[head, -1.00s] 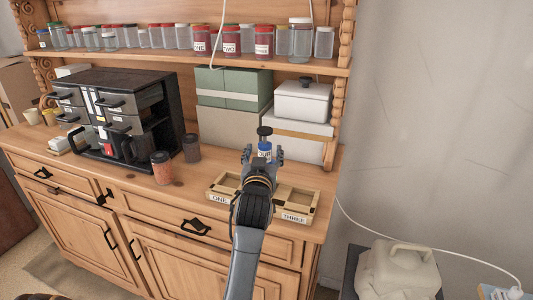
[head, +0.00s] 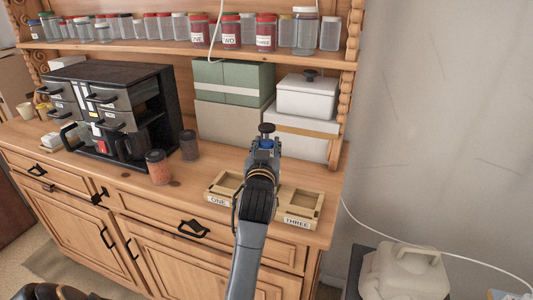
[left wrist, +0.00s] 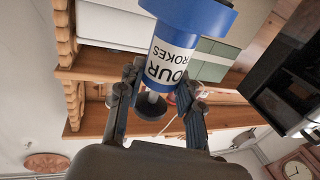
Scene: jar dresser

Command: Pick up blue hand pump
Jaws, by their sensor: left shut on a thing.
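The blue hand pump (head: 266,143) stands above the wooden tray (head: 303,209), with its black knob (head: 267,128) up in the head view. In the left wrist view the pump (left wrist: 178,60) shows a blue body, a white label reading part of "FOUR STROKES", a thin rod and the black knob. My left gripper (left wrist: 157,100) has its fingers on either side of the pump and is shut on it. In the head view the left gripper (head: 264,150) hides the pump's lower part, so I cannot tell whether it touches the tray. My right gripper is not in view.
Tray slots are labelled ONE and THREE. Green boxes (head: 235,85) and a white lidded box (head: 306,97) are behind. Jars line the shelf (head: 180,48) above. A beige jug (head: 402,270) is lower right.

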